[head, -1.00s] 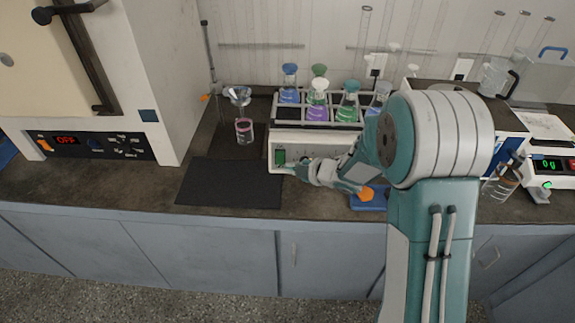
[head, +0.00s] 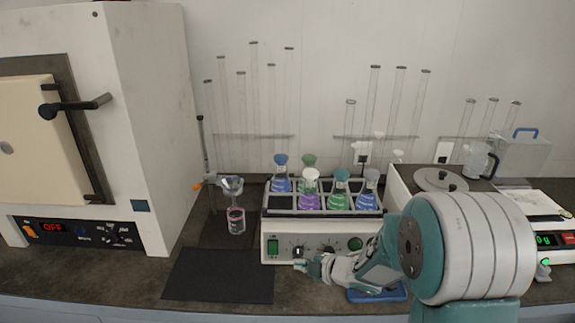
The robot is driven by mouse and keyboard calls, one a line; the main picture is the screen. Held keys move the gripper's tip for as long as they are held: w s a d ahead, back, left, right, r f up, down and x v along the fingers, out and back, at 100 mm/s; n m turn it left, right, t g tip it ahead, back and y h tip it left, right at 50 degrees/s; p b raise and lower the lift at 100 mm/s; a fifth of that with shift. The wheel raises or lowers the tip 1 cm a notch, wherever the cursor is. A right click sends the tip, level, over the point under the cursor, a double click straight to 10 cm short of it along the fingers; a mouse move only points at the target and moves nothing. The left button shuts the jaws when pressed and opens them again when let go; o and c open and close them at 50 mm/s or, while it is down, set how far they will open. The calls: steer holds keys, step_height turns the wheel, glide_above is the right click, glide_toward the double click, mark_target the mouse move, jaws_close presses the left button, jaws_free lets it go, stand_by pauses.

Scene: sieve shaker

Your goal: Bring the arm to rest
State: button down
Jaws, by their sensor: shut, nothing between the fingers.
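My gripper (head: 301,266) is at the front of the white shaker (head: 331,244), just below its row of knobs and green switch. Its fingers look shut and hold nothing. Whether the fingertips touch the shaker front cannot be told. My arm reaches in from the lower right and hides the shaker's lower right front. The shaker's rack holds several stoppered flasks (head: 309,195) with blue, purple and green liquid.
A dark mat (head: 218,275) lies left of my gripper, with a funnel and beaker (head: 236,220) behind it. A furnace (head: 85,130) reading OFF stands at left. A blue object (head: 378,294) lies under my forearm. A balance (head: 545,241) is at right.

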steer(key=s+d+r+m+t+h, duration=0.1)
steer(key=s+d+r+m+h, duration=0.2)
steer(key=d+r+m+h, duration=0.3)
steer(key=s+d+r+m+t+h, duration=0.2)
steer(key=s+d+r+m+h, duration=0.15)
steer(key=d+r+m, duration=0.4)
steer(key=s+a+r+m+g, duration=0.1)
steer(key=s+m, duration=0.3)
steer(key=s, duration=0.6)
steer(key=s+a+r+m+g, duration=0.1)
steer(key=s+m+g, duration=0.3)
steer(key=s, duration=0.7)
steer(key=shift+a+r+g, duration=0.3)
steer(key=shift+a+r, duration=0.05)
steer(key=shift+r, duration=0.25)
